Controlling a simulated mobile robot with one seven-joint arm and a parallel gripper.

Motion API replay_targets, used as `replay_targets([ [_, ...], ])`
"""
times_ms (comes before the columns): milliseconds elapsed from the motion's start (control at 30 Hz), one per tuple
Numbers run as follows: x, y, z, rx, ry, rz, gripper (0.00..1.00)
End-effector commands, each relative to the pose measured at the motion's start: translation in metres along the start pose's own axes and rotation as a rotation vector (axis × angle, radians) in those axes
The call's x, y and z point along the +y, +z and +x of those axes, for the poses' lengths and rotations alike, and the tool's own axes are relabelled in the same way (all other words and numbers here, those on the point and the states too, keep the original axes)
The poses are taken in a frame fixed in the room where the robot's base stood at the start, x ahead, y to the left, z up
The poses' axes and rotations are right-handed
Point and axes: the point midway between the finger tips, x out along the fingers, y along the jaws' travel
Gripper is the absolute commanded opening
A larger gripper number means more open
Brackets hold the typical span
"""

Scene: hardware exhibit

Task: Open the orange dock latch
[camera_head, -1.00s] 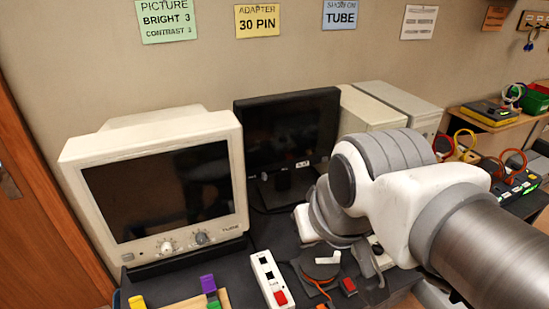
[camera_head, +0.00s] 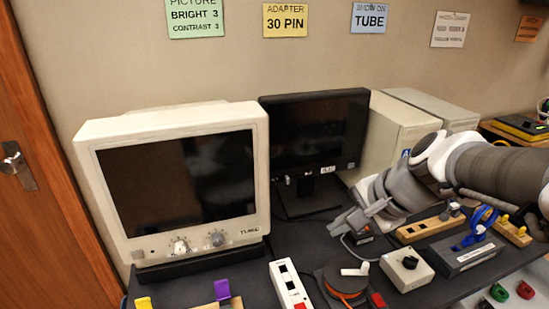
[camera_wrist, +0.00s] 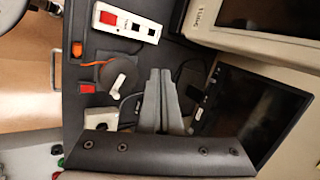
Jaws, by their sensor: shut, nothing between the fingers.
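My gripper (camera_head: 338,226) is shut and empty, above the dark bench in front of the flat black monitor. In the wrist view its two fingers (camera_wrist: 160,75) lie together, beside a black reel. A small orange block (camera_wrist: 77,49) shows at the bench's front edge in the wrist view, apart from the fingers; I cannot tell whether it is the dock latch. The black reel (camera_head: 335,284) has a white handle (camera_head: 355,271) and orange cable around it; it also shows in the wrist view (camera_wrist: 125,94). No part is clearly readable as a dock.
A cream tube monitor (camera_head: 175,190) and the black monitor (camera_head: 310,140) stand at the back. A white switch strip (camera_head: 288,284), a white knob box (camera_head: 407,268) and a grey block with blue cable (camera_head: 465,255) crowd the bench. A wooden door (camera_head: 45,200) is at left.

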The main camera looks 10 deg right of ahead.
Motion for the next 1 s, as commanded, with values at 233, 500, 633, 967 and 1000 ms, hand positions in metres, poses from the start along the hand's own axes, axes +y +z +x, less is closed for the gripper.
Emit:
replay_targets([
  [233,0.035,-0.114,0.080,-0.026,-0.199,0.954,0.00],
  [500,0.072,-0.201,0.111,-0.054,-0.400,1.599,0.00],
  [633,0.078,-0.214,0.113,-0.060,-0.438,1.696,0.00],
  [967,0.077,-0.215,0.113,-0.062,-0.442,1.706,0.00],
  [1000,0.077,-0.215,0.114,-0.062,-0.442,1.706,0.00],
])
